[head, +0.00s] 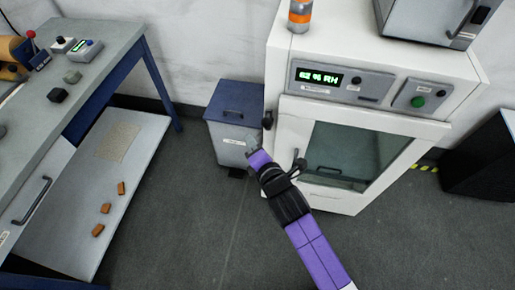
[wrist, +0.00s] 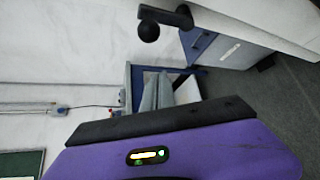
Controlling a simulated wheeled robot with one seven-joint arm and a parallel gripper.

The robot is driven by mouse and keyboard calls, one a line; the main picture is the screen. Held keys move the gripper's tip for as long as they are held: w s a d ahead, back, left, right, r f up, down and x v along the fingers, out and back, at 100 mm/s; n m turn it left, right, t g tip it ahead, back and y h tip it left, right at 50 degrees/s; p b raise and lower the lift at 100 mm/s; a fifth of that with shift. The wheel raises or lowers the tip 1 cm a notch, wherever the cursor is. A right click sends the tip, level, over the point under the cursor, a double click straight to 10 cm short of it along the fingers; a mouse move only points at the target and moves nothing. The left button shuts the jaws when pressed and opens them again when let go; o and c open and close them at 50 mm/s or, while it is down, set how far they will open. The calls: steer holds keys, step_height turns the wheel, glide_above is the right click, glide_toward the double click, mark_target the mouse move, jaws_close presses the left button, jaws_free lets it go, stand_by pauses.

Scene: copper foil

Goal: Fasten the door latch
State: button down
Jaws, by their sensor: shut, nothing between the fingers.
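The white cabinet (head: 276,83) has a door with a dark glass window (head: 345,155). I cannot tell whether the door sits fully flush. A black latch knob (head: 267,120) is at the cabinet's left front edge. In the wrist view the latch shows as a round black knob (wrist: 149,31) on a short dark arm, at the top of the picture. My gripper (head: 251,143) is shut and empty, just below and left of the latch in the head view, apart from it. In the wrist view its grey fingers (wrist: 166,93) lie below the knob. My wrist hides part of the door's left side.
A blue-grey bin (head: 233,128) stands left of the cabinet. A blue-legged workbench (head: 95,55) with a lower shelf (head: 75,195) is at the far left. A black box (head: 485,155) is at the right.

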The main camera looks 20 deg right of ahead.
mark_target(267, 124)
steer(key=shift+w+d+r+p, duration=0.2)
steer(key=shift+w+d+p, duration=0.35)
steer(key=shift+d, duration=0.35)
steer(key=shift+w+d+r+p, duration=0.2)
steer(key=shift+w+d+p, duration=0.25)
steer(key=shift+w+d, duration=0.35)
